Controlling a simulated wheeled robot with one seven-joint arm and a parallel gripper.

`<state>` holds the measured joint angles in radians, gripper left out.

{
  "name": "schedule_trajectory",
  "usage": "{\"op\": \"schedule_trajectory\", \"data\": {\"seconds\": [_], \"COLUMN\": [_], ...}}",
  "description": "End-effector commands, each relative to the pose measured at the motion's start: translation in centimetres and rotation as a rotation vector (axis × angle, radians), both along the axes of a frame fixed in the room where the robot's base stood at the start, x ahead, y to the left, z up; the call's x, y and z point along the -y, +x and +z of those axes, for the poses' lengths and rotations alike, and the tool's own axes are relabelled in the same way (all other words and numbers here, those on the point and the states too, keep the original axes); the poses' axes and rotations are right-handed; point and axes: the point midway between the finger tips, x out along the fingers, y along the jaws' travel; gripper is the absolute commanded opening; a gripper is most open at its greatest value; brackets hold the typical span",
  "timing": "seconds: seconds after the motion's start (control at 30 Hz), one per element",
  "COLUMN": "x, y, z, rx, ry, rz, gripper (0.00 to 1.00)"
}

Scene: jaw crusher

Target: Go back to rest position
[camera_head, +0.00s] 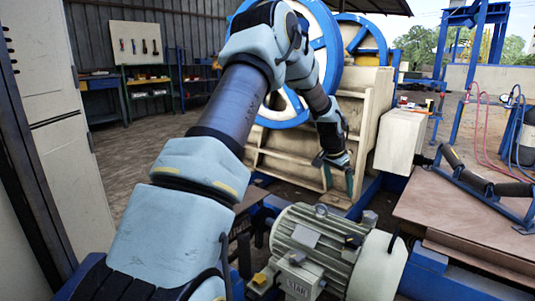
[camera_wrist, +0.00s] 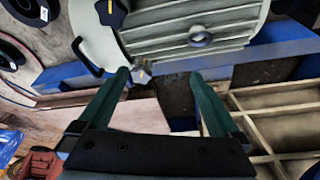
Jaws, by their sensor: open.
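My gripper (camera_head: 339,174) hangs at the end of my bent arm, in front of the cream ribbed frame of the jaw crusher (camera_head: 364,101) and above and behind the grey motor. In the wrist view my gripper (camera_wrist: 160,82) shows two green fingers spread apart with nothing between them. The motor (camera_head: 318,245) stands at the lower middle of the head view. It also shows at the top of the wrist view (camera_wrist: 190,32), beyond the fingertips. The fingers appear apart from it.
Blue flywheels (camera_head: 330,50) stand behind my arm. A brown table (camera_head: 455,215) with a roller frame (camera_head: 480,185) is at the right. A cream box (camera_head: 400,140) stands right of my gripper. A light cabinet (camera_head: 60,125) is at the left. Open floor (camera_head: 140,150) lies behind it.

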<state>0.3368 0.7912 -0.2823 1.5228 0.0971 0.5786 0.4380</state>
Motion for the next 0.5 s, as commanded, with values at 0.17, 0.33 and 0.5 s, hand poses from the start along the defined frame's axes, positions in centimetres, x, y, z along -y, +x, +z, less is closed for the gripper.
{"op": "schedule_trajectory", "data": {"seconds": [0.17,0.33,0.5], "x": [-10.8,-20.2,-26.5], "y": [-4.3,-10.5,-16.7], "z": [3.4,5.3,6.0], "rx": [-0.030,-0.065,-0.098], "ry": [0.058,0.090,0.098], "rz": [0.227,0.468,0.667], "gripper": [0.99,0.99,0.99]}}
